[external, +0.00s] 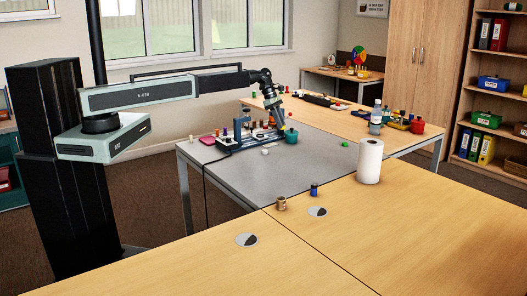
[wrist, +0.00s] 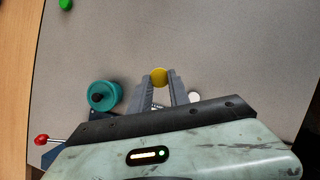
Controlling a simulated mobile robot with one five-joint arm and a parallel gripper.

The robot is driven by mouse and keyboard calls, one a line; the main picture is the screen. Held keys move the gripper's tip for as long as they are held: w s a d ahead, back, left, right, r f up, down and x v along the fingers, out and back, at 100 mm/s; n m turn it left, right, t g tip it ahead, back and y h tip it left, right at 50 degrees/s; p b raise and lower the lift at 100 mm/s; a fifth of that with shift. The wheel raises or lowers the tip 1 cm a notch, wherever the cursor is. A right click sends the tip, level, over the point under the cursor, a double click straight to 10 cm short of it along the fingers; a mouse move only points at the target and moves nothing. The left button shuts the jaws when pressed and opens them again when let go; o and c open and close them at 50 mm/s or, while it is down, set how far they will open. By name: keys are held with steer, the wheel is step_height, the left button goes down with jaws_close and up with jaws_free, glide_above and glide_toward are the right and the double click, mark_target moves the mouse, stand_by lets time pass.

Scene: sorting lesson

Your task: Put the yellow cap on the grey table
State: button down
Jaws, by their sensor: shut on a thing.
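The yellow cap (wrist: 159,76) is between my fingertips in the wrist view. My gripper (wrist: 160,84) is shut on it. The grey table (external: 308,170) lies under my gripper, and its bare top (wrist: 235,50) fills most of the wrist view. I cannot tell from these frames how high the cap is above the top.
A teal round container (wrist: 103,96) with a dark knob stands left of my gripper. A red-knobbed lever (wrist: 41,139) and a white round piece (wrist: 194,97) are near. A green piece (external: 345,144) lies further right. The table's middle and near side are mostly clear.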

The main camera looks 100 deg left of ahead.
steer(key=s+a+f+n+y+b, duration=0.1)
steer(key=s+a+f+n+b, duration=0.15)
steer(key=s+a, duration=1.2)
steer(key=s+f+n+b, duration=0.1)
steer(key=s, duration=0.5)
steer(key=s+f+n+y+b, duration=0.1)
steer(key=s+f+n+b, duration=0.1)
steer(key=s, duration=0.4)
steer(key=s+f+n+b, duration=0.1)
steer(key=s, duration=0.4)
steer(key=shift+s+a+f+n+y, duration=0.2)
steer(key=shift+s+a+n+y, duration=0.1)
steer(key=shift+s+y, duration=0.1)
steer(key=shift+s, duration=0.4)
